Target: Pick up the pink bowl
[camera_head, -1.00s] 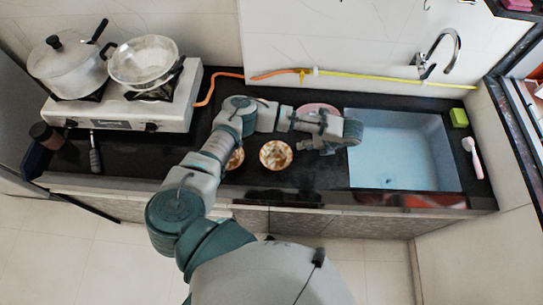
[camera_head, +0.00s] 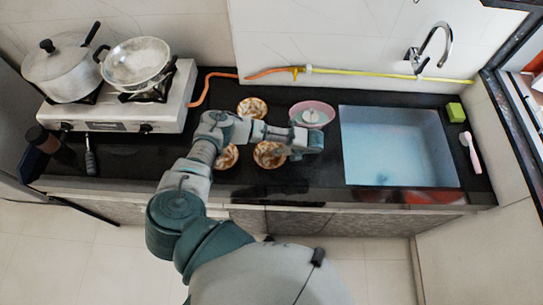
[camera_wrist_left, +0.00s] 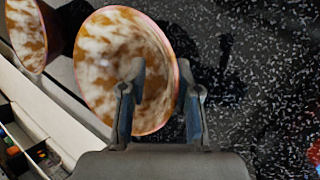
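The pink bowl (camera_head: 312,112) stands upright on the dark counter just left of the sink in the head view, and something pale shows inside it. My left gripper (camera_head: 307,142) is in front of the pink bowl, on the near side, and looks apart from it. In the left wrist view the left gripper (camera_wrist_left: 160,88) is open. Its fingers straddle the right rim of a brown-and-white bowl (camera_wrist_left: 103,60) in the picture; I cannot tell whether they touch it. The pink bowl cannot be made out there. My right gripper is not in view.
Brown-and-white bowls stand nearby: one behind my arm (camera_head: 252,107), one beside the gripper (camera_head: 268,155), one partly hidden (camera_head: 229,157). The sink (camera_head: 395,148) is to the right. A stove (camera_head: 120,112) with a pot (camera_head: 66,72) and pan (camera_head: 137,66) is left.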

